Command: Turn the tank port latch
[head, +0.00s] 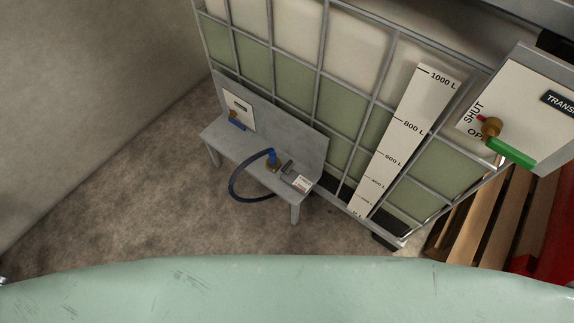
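The caged tank (340,97) stands at the back, pale above and green below, with a white litre scale (408,128) on its front. A grey bench (222,142) stands against it. On the bench is a brass fitting (272,167) with a blue top, and a dark blue hose (232,187) loops from it over the front edge. Small dark and white pieces lie beside it. I cannot tell which part is the port latch. At the right, a white panel (545,105) marked SHUT carries a brass valve (491,127) with a green handle (511,152). Neither gripper is in view.
A small plate (238,108) with a blue-handled brass valve (236,122) is on the bench's back board. A wooden pallet (490,215) and a red object (540,275) are at the lower right. The concrete floor (130,205) left of the bench is clear.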

